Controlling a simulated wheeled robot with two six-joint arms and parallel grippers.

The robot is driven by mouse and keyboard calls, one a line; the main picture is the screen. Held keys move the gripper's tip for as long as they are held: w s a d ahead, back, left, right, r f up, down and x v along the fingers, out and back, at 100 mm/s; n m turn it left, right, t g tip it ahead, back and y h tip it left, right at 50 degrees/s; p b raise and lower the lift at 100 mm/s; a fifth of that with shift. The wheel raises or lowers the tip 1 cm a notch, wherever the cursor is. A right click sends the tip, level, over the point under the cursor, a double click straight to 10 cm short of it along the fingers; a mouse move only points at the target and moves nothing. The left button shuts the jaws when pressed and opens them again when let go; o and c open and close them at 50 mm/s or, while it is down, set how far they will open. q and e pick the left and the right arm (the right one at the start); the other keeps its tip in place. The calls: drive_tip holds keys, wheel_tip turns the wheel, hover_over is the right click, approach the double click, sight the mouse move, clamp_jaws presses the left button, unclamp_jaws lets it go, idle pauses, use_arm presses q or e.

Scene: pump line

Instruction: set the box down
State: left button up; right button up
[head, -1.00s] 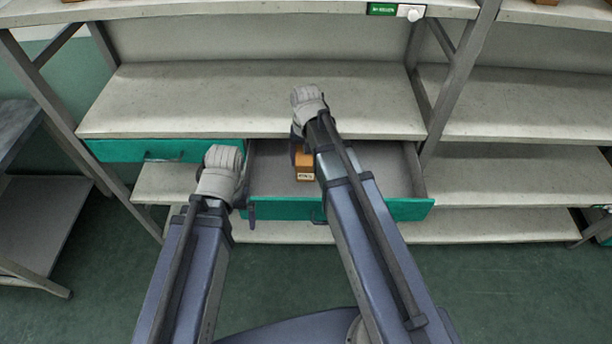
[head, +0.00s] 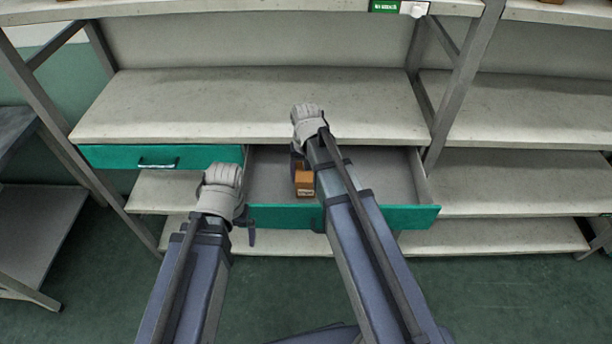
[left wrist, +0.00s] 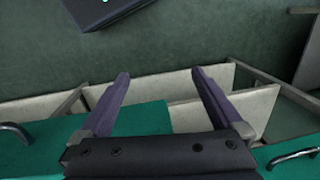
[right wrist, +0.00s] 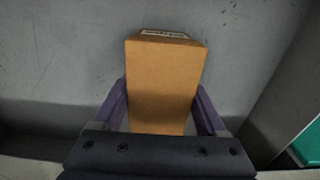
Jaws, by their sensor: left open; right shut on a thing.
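The orange-brown box (head: 304,182) is in the open drawer's area in the head view, beside my right gripper (head: 297,160). In the right wrist view the box (right wrist: 164,85) stands between the two fingers of my right gripper (right wrist: 164,108), which is shut on it. A pale label shows on its far end. Whether its underside touches the drawer floor (head: 372,180) I cannot tell. My left gripper (head: 249,222) is near the left end of the open drawer's front. In the left wrist view my left gripper (left wrist: 158,82) is open and empty.
The open drawer has a green front (head: 385,217). A shut green drawer (head: 110,156) with a dark handle is to its left. A wide bare shelf (head: 250,105) lies above. The drawer's right part is free.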

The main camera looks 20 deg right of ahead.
drive_tip(key=o, duration=1.5)
drive_tip(key=shift+f, duration=0.1)
wheel_tip(320, 180, up, 12)
drive_tip(key=p, duration=1.2)
drive_tip(key=shift+r, duration=0.2)
